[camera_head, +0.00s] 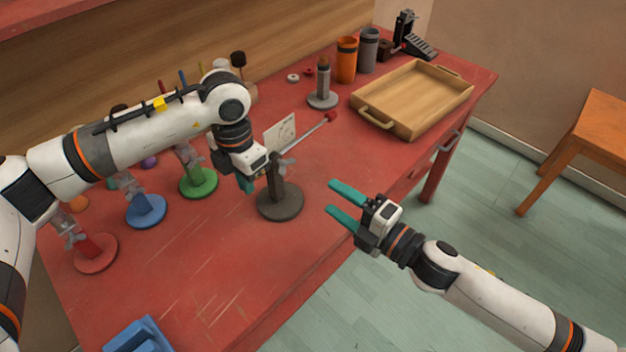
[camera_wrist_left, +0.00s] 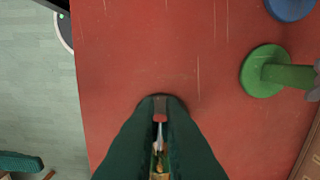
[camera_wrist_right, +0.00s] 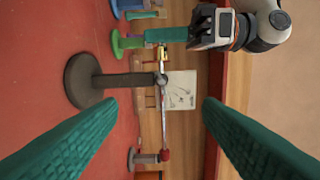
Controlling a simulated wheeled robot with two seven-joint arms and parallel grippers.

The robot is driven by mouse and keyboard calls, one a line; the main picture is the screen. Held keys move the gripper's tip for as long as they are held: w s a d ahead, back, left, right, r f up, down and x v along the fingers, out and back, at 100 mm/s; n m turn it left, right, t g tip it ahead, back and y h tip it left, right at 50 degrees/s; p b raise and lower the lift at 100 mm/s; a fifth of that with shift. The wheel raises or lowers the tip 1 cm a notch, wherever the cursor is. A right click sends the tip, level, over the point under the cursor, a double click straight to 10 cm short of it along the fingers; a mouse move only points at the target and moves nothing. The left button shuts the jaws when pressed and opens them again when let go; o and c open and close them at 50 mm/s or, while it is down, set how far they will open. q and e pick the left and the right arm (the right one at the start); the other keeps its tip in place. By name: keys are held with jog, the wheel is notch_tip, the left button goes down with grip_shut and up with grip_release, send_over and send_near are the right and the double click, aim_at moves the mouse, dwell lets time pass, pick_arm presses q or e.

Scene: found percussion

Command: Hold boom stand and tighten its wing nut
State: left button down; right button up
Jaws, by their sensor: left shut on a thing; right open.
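The boom stand (camera_head: 280,201) has a dark grey round base, an upright post and a thin slanting silver boom with a red tip (camera_head: 331,116). A silver wing nut (camera_wrist_right: 161,80) shows at the post's top in the right wrist view. My left gripper (camera_head: 247,183) is shut on the boom stand near its top; its fingers hide the exact contact. In the left wrist view the base (camera_wrist_left: 162,99) shows just beyond the fingertips. My right gripper (camera_head: 333,198) is open and empty, to the right of the stand and apart from it, its fingers pointing toward it.
Green (camera_head: 198,182), blue (camera_head: 146,211) and red (camera_head: 96,253) stands are left of the boom stand. A grey stand (camera_head: 322,99), cups (camera_head: 346,60) and a wooden tray (camera_head: 413,98) are behind. A white card (camera_head: 280,132) is behind the boom.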

aim_at(290, 169)
jog(key=w+a+m, duration=0.2)
jog(key=a+m, duration=0.1)
jog(key=m, duration=0.1)
jog(key=w+a+m, duration=0.3)
jog(key=m, duration=0.2)
jog(key=w+a+m, duration=0.2)
jog(key=a+m, duration=0.1)
jog(key=m, duration=0.1)
jog(key=shift+w+a+r+m, duration=0.1)
jog(key=shift+w+m, duration=0.3)
jog(key=shift+c, duration=0.6)
